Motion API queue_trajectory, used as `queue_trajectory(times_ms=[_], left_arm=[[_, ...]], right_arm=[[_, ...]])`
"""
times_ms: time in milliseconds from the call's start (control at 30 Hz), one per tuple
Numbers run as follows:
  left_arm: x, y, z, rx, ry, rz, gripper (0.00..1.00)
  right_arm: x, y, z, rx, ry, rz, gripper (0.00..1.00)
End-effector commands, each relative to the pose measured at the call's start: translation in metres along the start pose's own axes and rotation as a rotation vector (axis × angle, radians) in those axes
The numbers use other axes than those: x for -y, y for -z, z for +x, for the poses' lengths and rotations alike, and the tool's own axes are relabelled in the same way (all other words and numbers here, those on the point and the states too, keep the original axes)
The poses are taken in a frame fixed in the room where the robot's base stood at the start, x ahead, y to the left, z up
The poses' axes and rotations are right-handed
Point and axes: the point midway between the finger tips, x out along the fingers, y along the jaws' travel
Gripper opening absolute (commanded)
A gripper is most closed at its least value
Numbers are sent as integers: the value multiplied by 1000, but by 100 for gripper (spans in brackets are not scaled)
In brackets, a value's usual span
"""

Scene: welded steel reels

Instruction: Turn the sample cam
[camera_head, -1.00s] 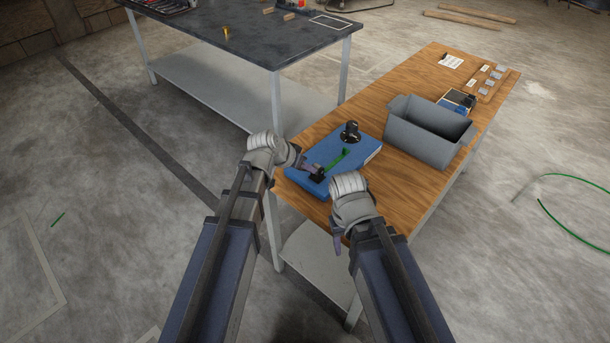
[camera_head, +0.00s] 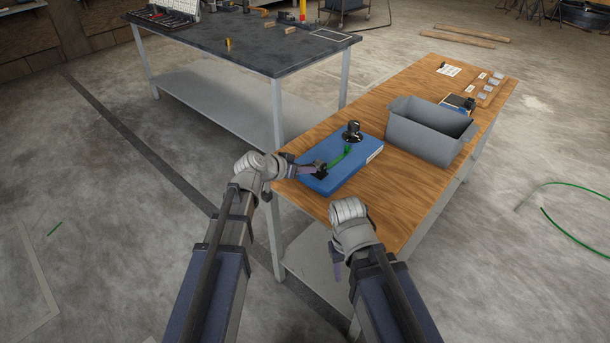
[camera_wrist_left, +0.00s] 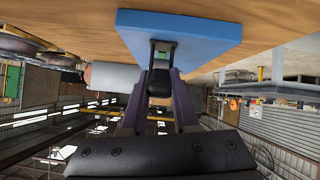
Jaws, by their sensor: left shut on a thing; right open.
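The sample cam is a blue block (camera_head: 345,178) near the front end of the wooden table. It has a black round knob (camera_head: 352,132) on top and a green lever (camera_head: 343,157) ending in a black grip. My left gripper (camera_head: 314,168) is shut on the black grip, at the block's left side. The left wrist view shows the purple fingers closed around the black grip (camera_wrist_left: 160,82), with the blue block (camera_wrist_left: 190,32) beyond. My right gripper (camera_head: 338,268) is open and empty, off the table's front-left edge; its fingers are mostly hidden behind its wrist.
A grey open bin (camera_head: 425,135) stands behind the block to the right. Farther back are a small board with grey parts (camera_head: 486,90) and a white paper (camera_head: 449,70). A dark-topped bench (camera_head: 260,45) stands to the left. Bare wood lies right of the block.

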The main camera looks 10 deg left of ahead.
Motion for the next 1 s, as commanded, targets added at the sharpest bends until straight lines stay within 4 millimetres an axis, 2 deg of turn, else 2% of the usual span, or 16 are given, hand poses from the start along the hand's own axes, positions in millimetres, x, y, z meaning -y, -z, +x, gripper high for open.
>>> queue_trajectory(times_ms=[33, 267, 600, 800, 1000], left_arm=[[-1, -7, 2, -14, -7, -1, 0], [0, -15, 5, -106, -25, 2, 0], [4, -29, 11, -298, -62, 9, 0], [4, -31, 13, -375, -77, 13, 0], [5, -31, 12, -415, -84, 15, 0]], right_arm=[[1, 1, 9, 0, 0, 0, 50], [3, 2, 35, 0, 0, 0, 50], [9, 5, 91, 0, 0, -1, 50], [10, 6, 110, 0, 0, -1, 50], [11, 7, 118, 0, 0, -1, 50]])
